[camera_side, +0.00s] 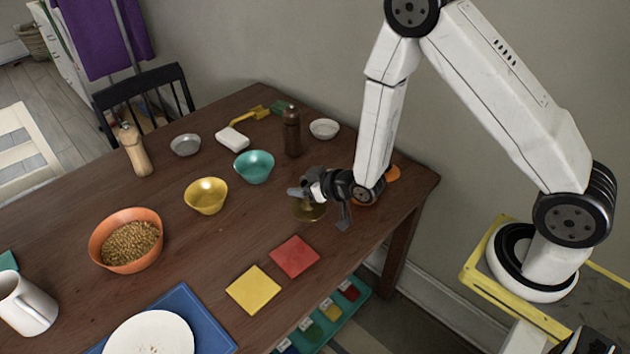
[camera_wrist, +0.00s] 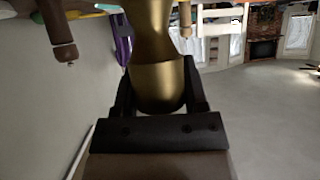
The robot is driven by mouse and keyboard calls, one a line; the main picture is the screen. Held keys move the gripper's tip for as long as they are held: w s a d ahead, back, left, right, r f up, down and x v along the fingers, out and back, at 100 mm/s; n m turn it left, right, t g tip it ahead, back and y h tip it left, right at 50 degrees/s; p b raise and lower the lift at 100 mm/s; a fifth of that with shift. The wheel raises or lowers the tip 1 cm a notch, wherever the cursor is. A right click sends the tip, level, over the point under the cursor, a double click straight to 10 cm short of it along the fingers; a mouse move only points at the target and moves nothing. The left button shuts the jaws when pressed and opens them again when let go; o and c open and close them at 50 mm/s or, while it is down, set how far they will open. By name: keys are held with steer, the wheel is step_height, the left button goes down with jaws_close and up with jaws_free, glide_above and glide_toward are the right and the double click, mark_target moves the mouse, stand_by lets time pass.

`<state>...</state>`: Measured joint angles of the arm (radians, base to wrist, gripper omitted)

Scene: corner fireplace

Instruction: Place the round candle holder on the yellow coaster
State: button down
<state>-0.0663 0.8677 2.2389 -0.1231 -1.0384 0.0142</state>
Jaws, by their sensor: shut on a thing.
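The round candle holder (camera_side: 309,211) is brass-coloured and sits at my gripper (camera_side: 322,194) near the right part of the table. My gripper is shut on it; in the wrist view the brass body (camera_wrist: 157,60) stands between the two dark fingers. The gripper hides part of it in the side view. I cannot tell whether its base touches the table. The yellow coaster (camera_side: 253,290) lies flat and bare near the table's front edge, in front and to the left of my gripper.
A red coaster (camera_side: 294,257) lies between my gripper and the yellow coaster. A teal bowl (camera_side: 254,167), a yellow bowl (camera_side: 206,196) and a dark brown mill (camera_side: 292,133) stand behind and left. An orange bowl of grain (camera_side: 126,240) and a blue mat (camera_side: 190,311) are farther left.

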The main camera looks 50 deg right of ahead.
steer(key=a+n+g+y, duration=0.1)
steer(key=a+n+y, duration=0.2)
steer(key=a, duration=0.7)
steer(key=n+g+y, duration=0.2)
steer(key=n+y, duration=0.1)
steer(key=n, duration=0.1)
glide_above(246, 288)
steer(key=shift+f, duration=2.4)
steer(key=shift+f, duration=1.8)
steer(key=shift+c, duration=0.6)
jaws_free()
steer(key=shift+f, duration=0.15)
